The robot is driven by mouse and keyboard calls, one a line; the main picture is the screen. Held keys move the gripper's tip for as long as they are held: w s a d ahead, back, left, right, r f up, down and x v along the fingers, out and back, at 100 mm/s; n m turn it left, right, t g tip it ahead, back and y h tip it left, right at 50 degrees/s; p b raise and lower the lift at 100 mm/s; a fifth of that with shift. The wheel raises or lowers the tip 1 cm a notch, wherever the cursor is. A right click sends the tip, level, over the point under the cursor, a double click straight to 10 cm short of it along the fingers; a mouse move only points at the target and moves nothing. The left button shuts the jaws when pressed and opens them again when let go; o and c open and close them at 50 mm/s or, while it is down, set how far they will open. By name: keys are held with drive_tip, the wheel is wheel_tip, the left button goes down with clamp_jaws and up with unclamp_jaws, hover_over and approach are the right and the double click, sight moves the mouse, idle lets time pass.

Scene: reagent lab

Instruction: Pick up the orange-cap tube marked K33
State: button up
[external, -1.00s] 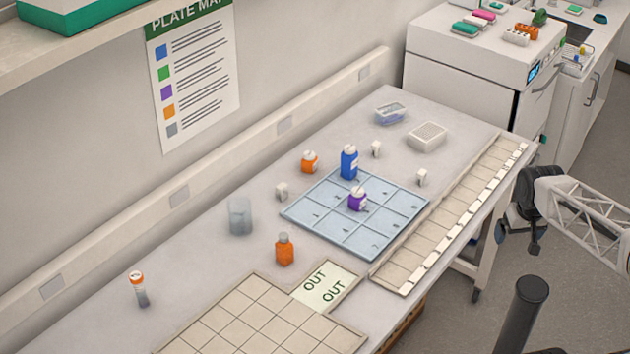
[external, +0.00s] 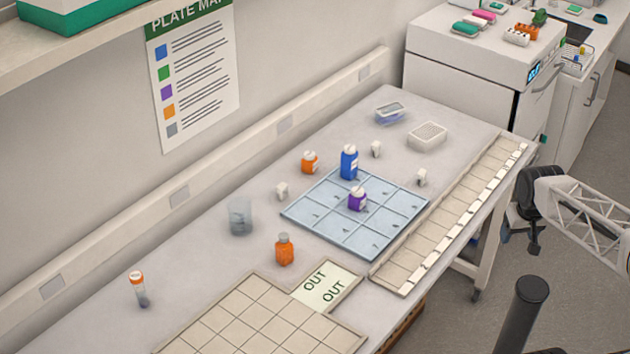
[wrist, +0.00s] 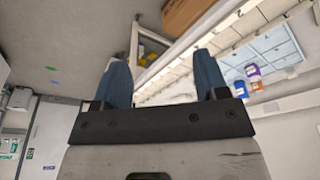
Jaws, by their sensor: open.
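A tube with an orange cap (external: 138,289) stands upright on the bench at the far left in the external view, with a white label and a dark lower part. Its marking is too small to read. My gripper (external: 532,240) hangs off the right side of the bench, far from the tube. In the wrist view my gripper (wrist: 163,78) shows two blue fingers spread apart with nothing between them. The tube does not show in the wrist view.
An orange bottle (external: 284,250), a clear beaker (external: 240,217) and a gridded tray (external: 225,325) are nearest the tube. Bare bench surrounds the tube.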

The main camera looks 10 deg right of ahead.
drive_tip(key=w+a+r+m+g+y, duration=0.1)
drive_tip(key=w+a+y, duration=0.1)
drive_tip(key=w+a, duration=0.6)
drive_tip(key=w+a+r+m+g+y, duration=0.15)
drive_tip(key=w+a, duration=0.25)
drive_tip(key=a, duration=0.7)
drive_tip(key=w+a+m+y, duration=0.1)
drive_tip(key=w+a+y, duration=0.2)
drive_tip(key=w+a, duration=0.5)
drive_tip(key=m+g+y, duration=0.6)
drive_tip(key=m, duration=0.3)
approach(141, 274)
drive_tip(key=x, duration=0.5)
drive_tip(key=shift+s+a+f, duration=0.15)
drive_tip(key=shift+a, duration=0.05)
drive_tip(key=shift+x, duration=1.25)
